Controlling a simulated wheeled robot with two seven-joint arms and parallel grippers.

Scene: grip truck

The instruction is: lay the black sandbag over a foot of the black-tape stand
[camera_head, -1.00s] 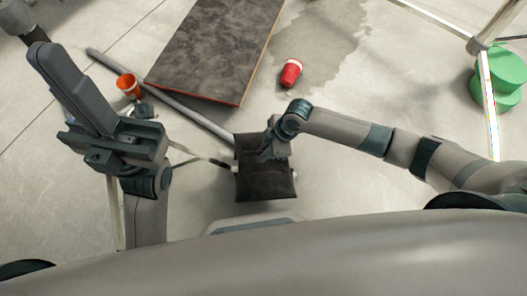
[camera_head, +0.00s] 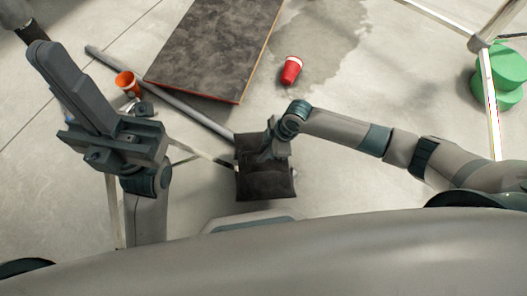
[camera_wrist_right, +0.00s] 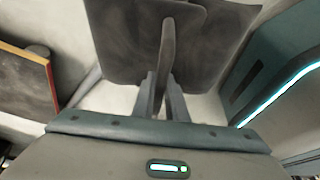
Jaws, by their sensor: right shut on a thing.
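The black sandbag (camera_head: 265,184) lies low at the centre of the head view, its two dark halves spread. In the right wrist view, its dark panels (camera_wrist_right: 120,62) fill the top and its strap handle (camera_wrist_right: 166,50) stands between the fingers. My right gripper (camera_head: 274,152) is shut on this handle, above the bag's middle. A thin stand leg (camera_head: 204,154) runs from the left up to the bag's left edge. Whether the bag's weight rests on it is hard to tell.
A grey pole (camera_head: 180,103) lies diagonally beside a dark board (camera_head: 215,45). Green discs (camera_head: 497,90) and metal bars (camera_head: 489,85) are far right.

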